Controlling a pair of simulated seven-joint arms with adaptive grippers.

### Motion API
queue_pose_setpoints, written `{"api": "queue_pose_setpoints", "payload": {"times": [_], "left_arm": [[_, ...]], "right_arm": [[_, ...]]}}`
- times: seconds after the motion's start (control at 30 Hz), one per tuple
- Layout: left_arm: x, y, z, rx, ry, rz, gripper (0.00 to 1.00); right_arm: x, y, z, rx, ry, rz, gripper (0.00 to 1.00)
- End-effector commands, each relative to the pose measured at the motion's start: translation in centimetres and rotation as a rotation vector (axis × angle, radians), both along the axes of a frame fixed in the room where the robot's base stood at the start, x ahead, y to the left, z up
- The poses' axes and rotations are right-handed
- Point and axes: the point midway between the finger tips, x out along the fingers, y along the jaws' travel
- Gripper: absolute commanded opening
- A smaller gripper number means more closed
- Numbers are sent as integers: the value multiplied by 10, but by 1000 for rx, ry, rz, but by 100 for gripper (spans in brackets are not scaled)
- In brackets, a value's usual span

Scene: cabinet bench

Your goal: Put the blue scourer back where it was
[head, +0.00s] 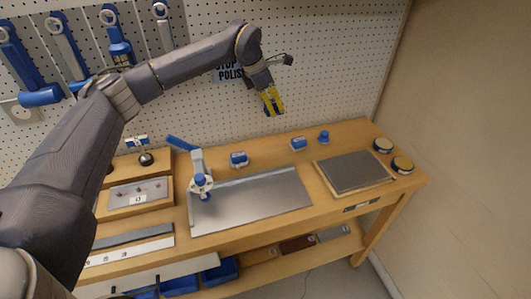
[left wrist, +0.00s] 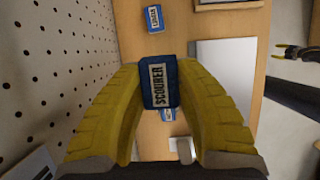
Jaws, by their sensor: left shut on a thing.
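My left gripper (head: 272,101) is raised in front of the pegboard, above the back of the bench. In the left wrist view its yellow fingers (left wrist: 160,88) are shut on a blue scourer (left wrist: 159,84) with a white SCOURER label. Two similar blue blocks with white labels stand along the back of the bench: one on the left (head: 239,159) and one farther right (head: 298,143). My right gripper (left wrist: 289,52) shows small at the right edge of the wrist view.
A metal sheet (head: 260,203) lies mid-bench, with a blue and grey upright tool (head: 200,180) at its left. A small blue item (head: 323,137) stands at the back edge. Bare wood separates the back blocks.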

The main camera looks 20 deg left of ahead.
Motion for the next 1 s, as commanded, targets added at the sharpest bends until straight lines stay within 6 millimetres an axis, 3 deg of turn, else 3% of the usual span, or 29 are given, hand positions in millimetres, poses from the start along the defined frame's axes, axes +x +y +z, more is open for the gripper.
{"api": "queue_pose_setpoints", "payload": {"times": [0.17,0.6,0.73,1.0], "left_arm": [[-1,1,-38,-1,6,4,0],[-1,0,-127,-1,3,3,0],[-1,1,-141,-1,3,4,0],[0,1,-151,0,0,4,0]], "right_arm": [[-6,0,0,-1,8,1,44],[3,1,0,1,-3,1,44],[3,1,0,1,-3,1,44],[3,-1,0,0,-3,2,44]]}}
